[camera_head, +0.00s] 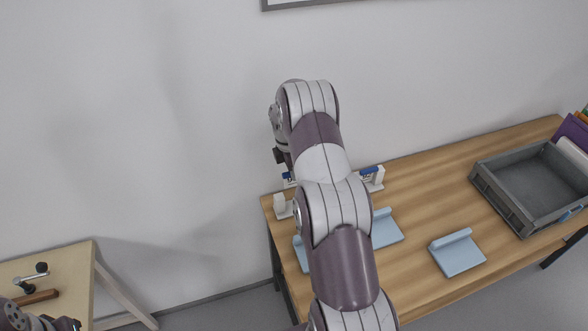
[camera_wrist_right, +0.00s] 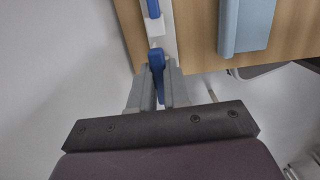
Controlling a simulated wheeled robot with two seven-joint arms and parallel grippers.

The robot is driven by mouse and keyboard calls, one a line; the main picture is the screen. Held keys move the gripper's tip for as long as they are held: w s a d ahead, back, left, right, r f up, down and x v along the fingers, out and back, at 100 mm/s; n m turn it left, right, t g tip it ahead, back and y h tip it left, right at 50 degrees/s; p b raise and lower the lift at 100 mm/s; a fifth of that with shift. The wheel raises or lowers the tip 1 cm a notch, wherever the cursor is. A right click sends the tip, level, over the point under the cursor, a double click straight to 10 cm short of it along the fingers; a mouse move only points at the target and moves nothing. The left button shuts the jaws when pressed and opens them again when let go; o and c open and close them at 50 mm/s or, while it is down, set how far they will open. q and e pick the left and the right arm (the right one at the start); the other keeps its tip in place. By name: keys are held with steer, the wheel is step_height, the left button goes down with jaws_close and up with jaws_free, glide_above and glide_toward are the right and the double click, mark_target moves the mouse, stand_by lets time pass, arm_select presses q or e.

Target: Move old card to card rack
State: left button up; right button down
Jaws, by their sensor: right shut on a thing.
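My right gripper (camera_wrist_right: 158,95) is shut on a blue-edged card (camera_wrist_right: 157,66), seen nearly edge-on between the fingers in the right wrist view. In the head view, a small blue-and-white card (camera_head: 289,179) shows just below the right gripper, at the table's back left. The white card rack (camera_head: 377,180) is mostly hidden behind my right arm; its white ends show on both sides. Another blue-marked card (camera_head: 368,173) stands by its right end. In the wrist view, a white strip (camera_wrist_right: 163,38) with a blue edge lies ahead of the held card.
Light-blue holders (camera_head: 458,253) stand on the wooden table (camera_head: 430,195), one partly behind my arm. A grey tray (camera_head: 484,184) is at the right, with coloured folders (camera_head: 573,130) beside it. A small table (camera_head: 75,265) with a tool (camera_head: 38,298) is at lower left. The wall is close behind.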

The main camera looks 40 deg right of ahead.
mark_target(288, 183)
steer(key=shift+f+b, duration=1)
steer(key=shift+f, duration=0.95)
steer(key=shift+f, duration=0.15)
steer(key=shift+f+b, duration=0.45)
steer(key=shift+f, duration=0.25)
steer(key=shift+f, duration=0.1)
steer(key=shift+f+b, duration=0.75)
steer(key=shift+f, duration=0.4)
steer(key=c, duration=1)
jaws_free()
steer(key=shift+c, duration=0.2)
